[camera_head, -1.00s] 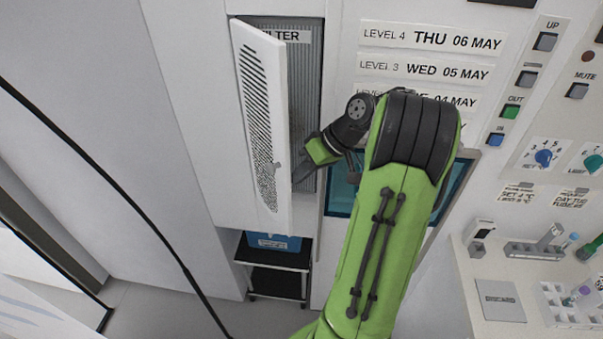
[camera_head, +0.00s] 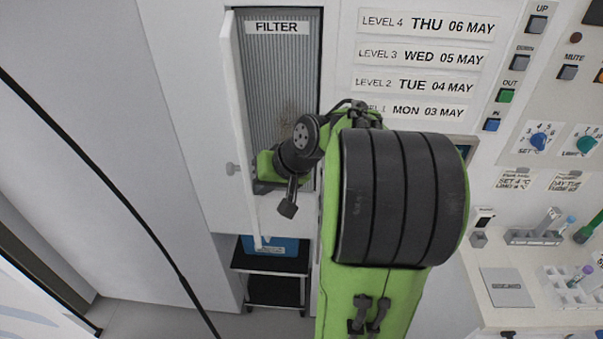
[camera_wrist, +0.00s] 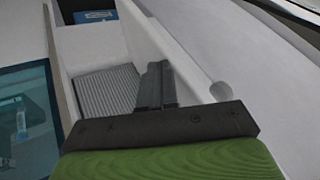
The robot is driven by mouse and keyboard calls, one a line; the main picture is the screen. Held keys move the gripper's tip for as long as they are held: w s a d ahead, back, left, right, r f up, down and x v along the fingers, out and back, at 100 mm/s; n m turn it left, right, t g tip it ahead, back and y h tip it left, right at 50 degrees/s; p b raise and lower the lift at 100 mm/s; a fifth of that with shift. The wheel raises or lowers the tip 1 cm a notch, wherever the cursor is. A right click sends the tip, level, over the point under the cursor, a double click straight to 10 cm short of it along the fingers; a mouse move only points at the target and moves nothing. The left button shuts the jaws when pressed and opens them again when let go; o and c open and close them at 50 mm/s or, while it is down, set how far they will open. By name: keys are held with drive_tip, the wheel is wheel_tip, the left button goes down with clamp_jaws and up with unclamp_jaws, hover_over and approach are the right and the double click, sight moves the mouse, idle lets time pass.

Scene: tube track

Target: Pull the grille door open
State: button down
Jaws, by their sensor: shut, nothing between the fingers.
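The white grille door (camera_head: 238,110) stands open, hinged at the left of the filter opening. I see it nearly edge-on in the head view, so its perforated face is hidden. Its small round knob (camera_head: 233,168) is on the outer, left side; the knob also shows in the wrist view (camera_wrist: 220,91). My gripper (camera_head: 261,187) is shut and empty, on the inner side of the door, close to its inner face; I cannot tell whether they touch. In the wrist view the shut fingers (camera_wrist: 157,82) lie between the ribbed filter and the door (camera_wrist: 178,58).
The ribbed filter panel (camera_head: 283,75) fills the opening behind the door. A black cart (camera_head: 272,262) with a blue box (camera_head: 275,246) stands below. A dark window lies right of the opening. Free room lies left of the door, before a plain wall (camera_head: 180,130).

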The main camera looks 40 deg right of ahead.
sight(247, 189)
drive_tip(key=a, duration=0.1)
drive_tip(key=w+a+m, duration=0.1)
drive_tip(key=a+h, duration=0.1)
drive_tip(key=shift+w+m+b, duration=0.3)
drive_tip(key=shift+w+a, duration=0.55)
drive_tip(key=shift+a, duration=0.2)
